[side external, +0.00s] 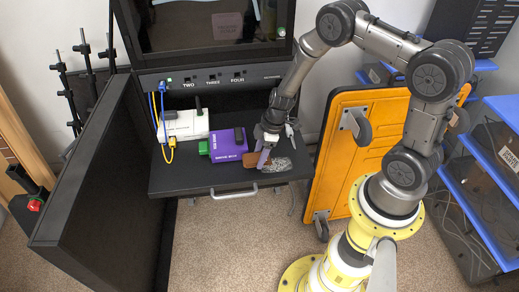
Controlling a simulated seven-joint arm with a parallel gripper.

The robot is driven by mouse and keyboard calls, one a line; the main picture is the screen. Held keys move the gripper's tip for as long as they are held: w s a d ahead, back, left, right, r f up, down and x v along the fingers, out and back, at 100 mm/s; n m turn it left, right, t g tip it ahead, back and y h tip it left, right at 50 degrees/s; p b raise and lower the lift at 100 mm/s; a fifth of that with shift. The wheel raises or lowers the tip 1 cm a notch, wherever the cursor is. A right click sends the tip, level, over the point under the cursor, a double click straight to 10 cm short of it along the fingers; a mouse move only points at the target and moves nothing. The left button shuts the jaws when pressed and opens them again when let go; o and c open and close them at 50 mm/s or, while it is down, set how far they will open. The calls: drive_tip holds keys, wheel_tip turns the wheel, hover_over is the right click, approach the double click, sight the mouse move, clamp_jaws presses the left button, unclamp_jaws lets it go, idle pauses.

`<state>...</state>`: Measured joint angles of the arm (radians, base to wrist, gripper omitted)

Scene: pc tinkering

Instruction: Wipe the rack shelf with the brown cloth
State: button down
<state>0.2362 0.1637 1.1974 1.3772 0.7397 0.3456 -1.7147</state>
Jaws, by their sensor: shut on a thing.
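The rack shelf (185,180) is a black pull-out tray with a pale handle at its front edge. My fingers hide part of the cloth.
A purple box (228,146) with a green end stands left of my gripper. A white device (184,125) with blue and yellow cables stands farther left. A black cabinet door (100,165) is open at left. An orange wheeled panel (362,150) leans close on the right.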

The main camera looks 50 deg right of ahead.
sight(270, 155)
wheel_tip(270, 155, down, 3)
drive_tip(key=shift+r, duration=0.15)
drive_tip(key=shift+s+d, duration=0.1)
drive_tip(key=shift+d, duration=0.1)
drive_tip(key=shift+s+d+f, duration=0.3)
drive_tip(key=shift+s+d, duration=0.5)
drive_tip(key=shift+s, duration=0.05)
drive_tip(key=shift+s+d, duration=3.3)
drive_tip(key=shift+s, duration=0.05)
drive_tip(key=shift+w+a, duration=4.25)
drive_tip(key=shift+w, duration=0.15)
drive_tip(key=shift+d, duration=0.25)
drive_tip(key=shift+s+d, duration=4.1)
drive_tip(key=shift+s, duration=0.05)
drive_tip(key=shift+w+a+r, duration=0.2)
drive_tip(key=shift+w+a, duration=0.35)
drive_tip(key=shift+a, duration=0.05)
drive_tip(key=shift+w+a+f, duration=0.2)
drive_tip(key=shift+w, duration=0.05)
drive_tip(key=shift+w+a+r, duration=0.15)
drive_tip(key=shift+w+a, duration=0.1)
drive_tip(key=shift+w+a+f, duration=0.2)
drive_tip(key=shift+w+a, duration=0.1)
drive_tip(key=shift+w+a+r, duration=0.15)
drive_tip(key=shift+w+a, duration=1.45)
drive_tip(key=shift+w+a+r, duration=0.2)
drive_tip(key=shift+w+a, duration=1.1)
drive_tip(key=shift+r, duration=3.75)
